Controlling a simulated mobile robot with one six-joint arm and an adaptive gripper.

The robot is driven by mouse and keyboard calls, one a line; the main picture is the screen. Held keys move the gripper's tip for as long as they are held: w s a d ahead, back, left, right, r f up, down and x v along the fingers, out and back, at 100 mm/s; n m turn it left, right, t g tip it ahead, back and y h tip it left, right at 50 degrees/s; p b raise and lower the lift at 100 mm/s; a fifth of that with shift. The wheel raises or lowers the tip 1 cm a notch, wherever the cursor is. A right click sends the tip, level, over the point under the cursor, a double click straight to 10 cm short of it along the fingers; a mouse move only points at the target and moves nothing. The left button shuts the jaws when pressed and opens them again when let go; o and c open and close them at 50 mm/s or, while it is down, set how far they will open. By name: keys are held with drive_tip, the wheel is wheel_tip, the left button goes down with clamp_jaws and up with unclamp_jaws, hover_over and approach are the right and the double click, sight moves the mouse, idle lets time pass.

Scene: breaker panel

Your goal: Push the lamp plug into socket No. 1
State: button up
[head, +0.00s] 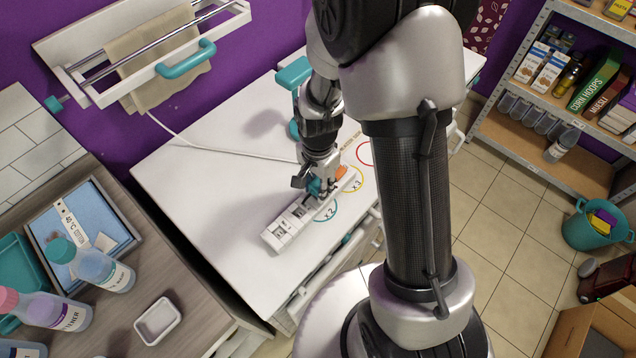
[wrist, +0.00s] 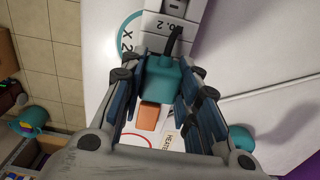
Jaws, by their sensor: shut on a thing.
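My gripper (head: 318,187) is over the far half of the white socket strip (head: 283,228) on the white worktop. In the wrist view its fingers (wrist: 163,76) are closed on the sides of a teal plug (wrist: 160,82), which looks like the lamp plug. A short black cord (wrist: 175,38) leaves the plug. The strip also shows in the wrist view (wrist: 178,28), with a "No. 2" label beyond the plug. The fingers and plug hide the strip beneath, so I cannot tell whether the pins are in a socket. Socket No. 1's label is not readable.
An orange piece (wrist: 148,117) is close beside the teal plug, near the strip's far end. A white cable (head: 225,151) crosses the worktop. A teal object (head: 294,76) stands behind my arm. The worktop left of the strip (head: 205,190) is clear.

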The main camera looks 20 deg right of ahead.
drive_tip(key=shift+f+b, duration=0.5)
drive_tip(key=shift+f, duration=0.2)
drive_tip(key=o, duration=1.2)
drive_tip(key=shift+c, duration=0.2)
drive_tip(key=shift+r, duration=0.15)
drive_tip(key=shift+r+p, duration=3.2)
drive_tip(key=shift+r, duration=0.75)
drive_tip(key=shift+r, duration=0.1)
drive_tip(key=s+r+n+t+b, duration=0.1)
drive_tip(key=s+r+n, duration=0.15)
drive_tip(key=r, duration=0.45)
drive_tip(key=s+r+n+t+b, duration=0.1)
drive_tip(key=s+r+n, duration=0.15)
drive_tip(key=r, duration=0.45)
drive_tip(key=s+r+n+t, duration=0.2)
drive_tip(key=s+r+n, duration=0.5)
drive_tip(key=s, duration=0.4)
drive_tip(key=shift+s+r+t+b, duration=0.15)
drive_tip(key=shift+r+t+b, duration=0.25)
drive_tip(key=shift+r, duration=0.3)
